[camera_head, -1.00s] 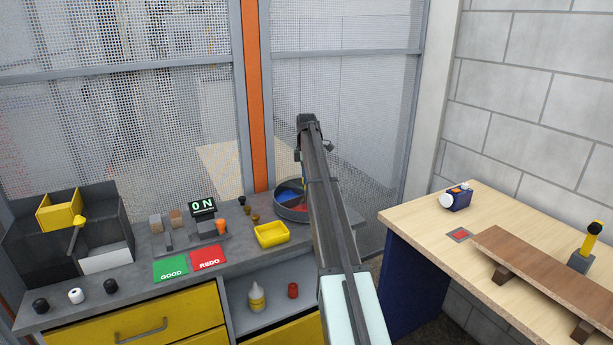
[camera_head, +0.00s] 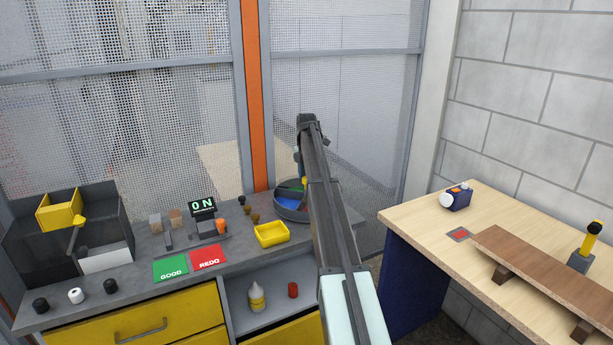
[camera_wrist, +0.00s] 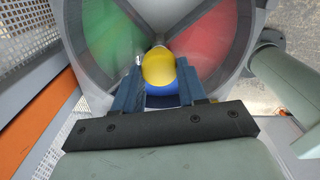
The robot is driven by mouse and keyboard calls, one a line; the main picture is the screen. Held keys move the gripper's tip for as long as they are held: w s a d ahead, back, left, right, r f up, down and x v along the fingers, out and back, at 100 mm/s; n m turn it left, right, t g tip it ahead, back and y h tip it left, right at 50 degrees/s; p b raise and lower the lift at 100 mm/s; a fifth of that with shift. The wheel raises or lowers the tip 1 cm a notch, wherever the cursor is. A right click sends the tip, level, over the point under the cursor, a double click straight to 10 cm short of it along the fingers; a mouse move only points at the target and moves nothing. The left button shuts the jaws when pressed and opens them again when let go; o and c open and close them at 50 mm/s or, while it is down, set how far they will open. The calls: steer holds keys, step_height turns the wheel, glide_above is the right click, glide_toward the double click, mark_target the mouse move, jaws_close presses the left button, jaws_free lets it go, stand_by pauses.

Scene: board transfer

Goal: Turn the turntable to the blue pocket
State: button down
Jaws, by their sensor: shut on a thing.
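The round grey turntable (camera_head: 287,214) stands on the back right of the grey bench, partly hidden by my arm in the head view. Its blue pocket (camera_head: 287,200) faces the front left, with a bit of green behind it. In the wrist view the green pocket (camera_wrist: 108,35) is on the left and the red pocket (camera_wrist: 208,45) on the right. My gripper (camera_wrist: 159,76) is shut on the yellow knob (camera_wrist: 159,66), one blue finger on each side. A blue patch shows below the knob between the fingers.
A yellow tray (camera_head: 272,235) stands just left of the turntable, with small brown and black pieces (camera_head: 250,210) behind it. A mesh fence with an orange post (camera_head: 255,100) rises close behind. A wooden table (camera_head: 420,222) stands to the right.

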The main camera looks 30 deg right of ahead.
stand_by(0.4)
steer(key=c, duration=0.6)
jaws_free()
steer(key=shift+r, duration=0.1)
step_height(320, 180, up, 14)
steer(key=shift+f, duration=0.15)
stand_by(0.3)
